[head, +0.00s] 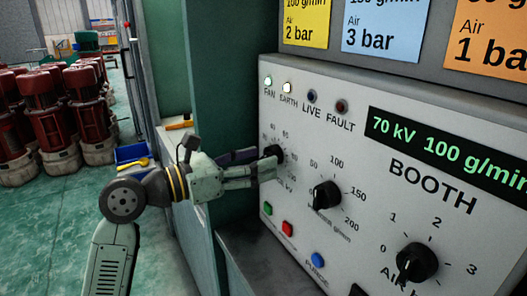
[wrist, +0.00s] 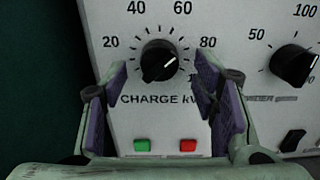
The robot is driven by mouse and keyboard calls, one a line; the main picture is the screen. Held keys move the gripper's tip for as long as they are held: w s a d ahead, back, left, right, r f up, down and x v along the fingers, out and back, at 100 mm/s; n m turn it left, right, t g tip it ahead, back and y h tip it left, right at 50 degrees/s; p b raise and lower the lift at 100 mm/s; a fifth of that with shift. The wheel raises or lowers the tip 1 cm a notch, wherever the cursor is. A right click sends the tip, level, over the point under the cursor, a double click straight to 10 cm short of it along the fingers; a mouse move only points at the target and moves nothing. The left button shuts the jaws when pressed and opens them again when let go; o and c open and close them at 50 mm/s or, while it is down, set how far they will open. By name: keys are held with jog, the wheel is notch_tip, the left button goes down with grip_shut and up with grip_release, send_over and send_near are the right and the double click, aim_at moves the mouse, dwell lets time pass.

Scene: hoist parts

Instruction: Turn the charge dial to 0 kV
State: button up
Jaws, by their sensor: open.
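The charge dial (wrist: 159,60) is a round black knob with a white pointer line, above the "CHARGE kV" label. Its line points up and to the right, between the 60 and 80 marks. The display (head: 440,148) reads 70 kV and 100 g/min. My gripper (wrist: 161,72) is open, its purple-padded fingers to the left and right of the dial with gaps on both sides. In the head view my gripper (head: 271,165) reaches the panel from the left and partly hides the dial (head: 276,153). I cannot tell how deep the fingertips are around the knob.
The powder dial (head: 326,195) is close on the right, and the air dial (head: 416,263) farther right. Green (wrist: 142,145) and red (wrist: 188,146) buttons sit below the charge dial. A green wall (wrist: 38,80) is left of the panel. The FAN and EARTH lamps are lit.

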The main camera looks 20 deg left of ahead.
jog(key=shift+x, duration=1.05)
jog(key=c, duration=1.2)
jog(key=shift+o, duration=0.2)
